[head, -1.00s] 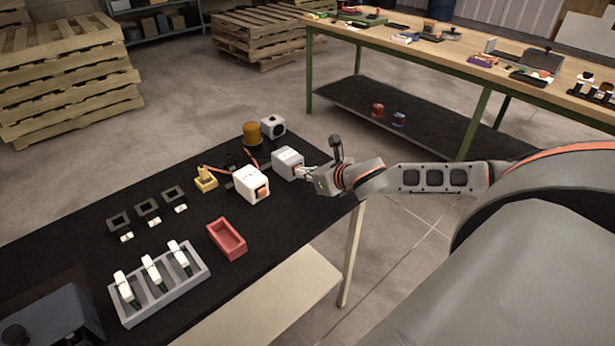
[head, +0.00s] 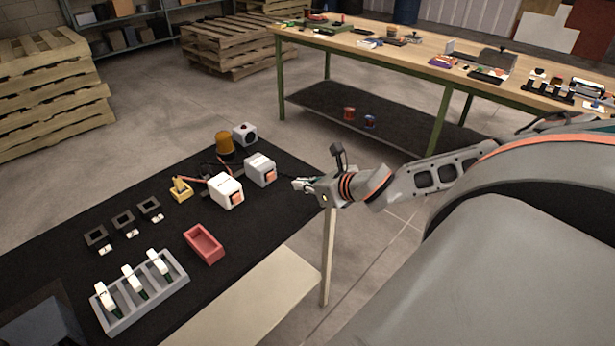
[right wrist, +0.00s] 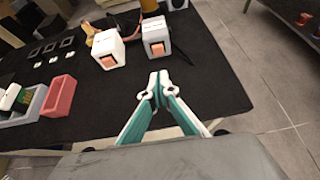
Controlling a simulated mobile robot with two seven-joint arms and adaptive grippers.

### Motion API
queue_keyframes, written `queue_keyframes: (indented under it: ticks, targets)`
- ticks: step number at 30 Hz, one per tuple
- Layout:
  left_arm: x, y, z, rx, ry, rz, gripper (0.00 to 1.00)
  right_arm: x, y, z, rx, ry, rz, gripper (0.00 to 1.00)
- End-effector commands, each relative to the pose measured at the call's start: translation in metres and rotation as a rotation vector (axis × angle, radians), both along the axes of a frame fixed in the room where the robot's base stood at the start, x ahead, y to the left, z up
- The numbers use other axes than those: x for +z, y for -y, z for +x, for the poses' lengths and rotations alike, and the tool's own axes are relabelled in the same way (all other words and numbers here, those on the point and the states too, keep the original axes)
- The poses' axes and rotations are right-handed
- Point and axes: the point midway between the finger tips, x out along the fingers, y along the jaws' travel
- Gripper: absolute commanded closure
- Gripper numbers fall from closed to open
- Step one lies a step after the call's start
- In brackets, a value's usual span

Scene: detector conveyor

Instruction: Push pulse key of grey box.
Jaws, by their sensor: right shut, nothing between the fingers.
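The grey box (head: 260,170) stands on the black-topped table near its right edge. Its orange key (head: 269,177) is on the face toward my right gripper. In the right wrist view the grey box (right wrist: 153,31) and its key (right wrist: 158,49) lie just beyond the fingertips. My right gripper (head: 296,184) is shut and empty, apart from the box, to the right of the key in the head view. The fingertips meet in the right wrist view (right wrist: 158,78). A similar white box (head: 226,189) with an orange key stands to the left of it. My left gripper is not in view.
A red tray (head: 204,244), a grey rack (head: 142,292) with several white-topped pieces, and a yellow part (head: 180,189) share the table. An amber cylinder (head: 225,142) and a small speaker-like box (head: 245,134) stand behind. A wooden workbench (head: 420,62) is farther back.

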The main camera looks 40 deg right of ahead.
Motion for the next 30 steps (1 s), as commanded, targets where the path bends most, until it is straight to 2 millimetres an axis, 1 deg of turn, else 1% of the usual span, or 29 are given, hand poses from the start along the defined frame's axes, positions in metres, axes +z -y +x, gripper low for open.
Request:
queue_keyframes:
  ticks: [3,9,30]
  targets:
    - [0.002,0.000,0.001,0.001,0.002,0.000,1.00,0.005,0.001,-0.011,0.000,-0.002,-0.004,1.00]
    - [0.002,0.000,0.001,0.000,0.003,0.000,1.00,0.010,0.001,-0.018,-0.001,-0.001,-0.001,1.00]
    - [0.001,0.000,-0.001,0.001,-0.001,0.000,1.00,0.010,0.001,-0.018,-0.001,0.000,0.000,1.00]
